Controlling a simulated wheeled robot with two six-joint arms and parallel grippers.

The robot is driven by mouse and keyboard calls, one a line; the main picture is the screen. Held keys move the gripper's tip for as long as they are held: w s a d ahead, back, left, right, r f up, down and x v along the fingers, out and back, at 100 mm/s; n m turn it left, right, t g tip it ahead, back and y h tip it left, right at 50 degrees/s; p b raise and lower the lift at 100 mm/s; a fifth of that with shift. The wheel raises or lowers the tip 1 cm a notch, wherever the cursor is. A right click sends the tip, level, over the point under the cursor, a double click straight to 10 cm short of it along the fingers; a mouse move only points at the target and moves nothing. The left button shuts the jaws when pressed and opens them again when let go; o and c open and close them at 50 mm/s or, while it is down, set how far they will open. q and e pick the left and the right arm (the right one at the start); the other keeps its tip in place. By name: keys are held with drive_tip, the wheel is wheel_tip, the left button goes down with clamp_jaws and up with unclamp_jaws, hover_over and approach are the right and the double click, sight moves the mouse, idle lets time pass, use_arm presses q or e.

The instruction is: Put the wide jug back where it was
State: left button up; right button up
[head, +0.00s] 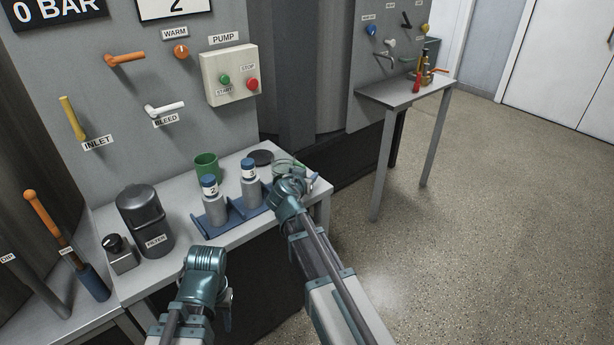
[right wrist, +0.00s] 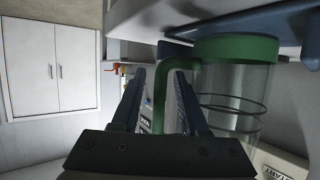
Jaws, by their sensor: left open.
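The wide jug seems to be the clear glass jug with a green rim and green handle. It stands at the right end of the bench, and in the head view its glass (head: 282,165) is partly hidden behind my right gripper (head: 291,185). The right wrist view shows the jug (right wrist: 232,88) close up at the right. Its green handle lies between the fingers of my right gripper (right wrist: 160,82), with a gap showing, so they look open around it. My left gripper (head: 222,300) is open and empty in front of the bench, its fingers mostly hidden.
A blue rack (head: 235,213) holds two blue-capped bottles left of the jug. A green mug (head: 206,166) and a dark round disc (head: 262,158) stand behind. A dark canister (head: 145,215) is further left. A small side table (head: 405,92) stands back right.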

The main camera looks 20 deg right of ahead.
drive_tip(key=shift+r, duration=0.25)
drive_tip(key=p+v, duration=0.4)
drive_tip(key=v, duration=0.8)
drive_tip(key=shift+f+p, duration=0.2)
drive_tip(key=shift+p, duration=0.2)
drive_tip(key=s+a+f+n+g+y, duration=0.3)
drive_tip(key=s+a+f+n+g, duration=0.2)
drive_tip(key=s, duration=0.6)
drive_tip(key=s+a+f+n+g+y, duration=0.3)
drive_tip(key=s+a+f+n+g, duration=0.3)
drive_tip(key=s+a+f, duration=0.2)
drive_tip(key=s+a, duration=0.1)
drive_tip(key=s, duration=0.1)
drive_tip(key=shift+s+a+f+y, duration=0.25)
drive_tip(key=shift+s+a+y, duration=0.05)
drive_tip(key=shift+s+a, duration=0.1)
